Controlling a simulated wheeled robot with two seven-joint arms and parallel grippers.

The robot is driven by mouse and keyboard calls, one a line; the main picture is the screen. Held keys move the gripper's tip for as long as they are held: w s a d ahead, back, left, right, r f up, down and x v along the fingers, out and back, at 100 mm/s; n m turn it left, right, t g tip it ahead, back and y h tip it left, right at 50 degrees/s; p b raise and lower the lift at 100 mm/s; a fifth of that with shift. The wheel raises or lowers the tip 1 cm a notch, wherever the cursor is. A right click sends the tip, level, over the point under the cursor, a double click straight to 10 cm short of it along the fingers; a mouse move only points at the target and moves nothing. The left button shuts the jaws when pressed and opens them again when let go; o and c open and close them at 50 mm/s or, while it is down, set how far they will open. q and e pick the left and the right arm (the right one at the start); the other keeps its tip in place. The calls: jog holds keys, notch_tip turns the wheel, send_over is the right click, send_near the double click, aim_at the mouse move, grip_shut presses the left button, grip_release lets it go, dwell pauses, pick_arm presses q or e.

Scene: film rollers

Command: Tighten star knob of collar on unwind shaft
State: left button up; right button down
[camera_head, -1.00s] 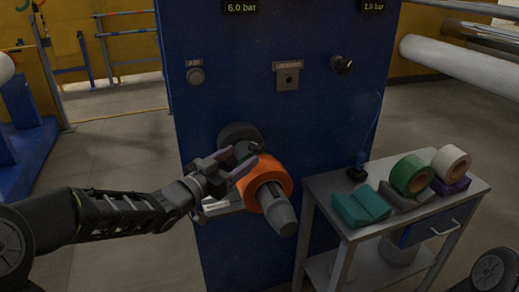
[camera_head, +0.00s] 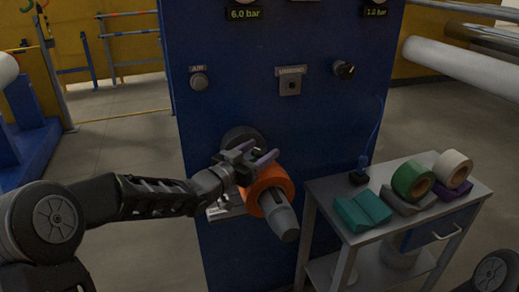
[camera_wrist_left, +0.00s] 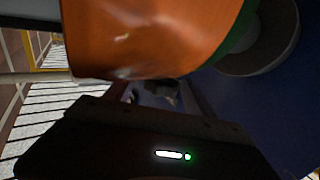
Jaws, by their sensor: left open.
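The unwind shaft (camera_head: 283,222) sticks out of the blue machine panel, its grey tapered end towards me. An orange roll (camera_head: 268,180) sits around it. A dark round flange (camera_head: 236,137) is behind the roll, and also shows in the left wrist view (camera_wrist_left: 270,48). A green edge (camera_wrist_left: 238,42), possibly the collar, shows between roll and flange there. My left gripper (camera_head: 262,158) is open at the top of the roll, fingers pointing right. The star knob is not clear; a small dark shape (camera_wrist_left: 155,90) lies between the fingers in the wrist view. My right gripper is out of view.
A grey cart (camera_head: 330,190) stands right of the shaft, with green (camera_head: 412,179) and cream rolls (camera_head: 453,167) and a teal block (camera_head: 362,211) on top. The blue panel (camera_head: 235,100) is close behind the gripper. Floor is open at left.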

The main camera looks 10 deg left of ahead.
pick_arm(q)
grip_shut()
dwell(0.8)
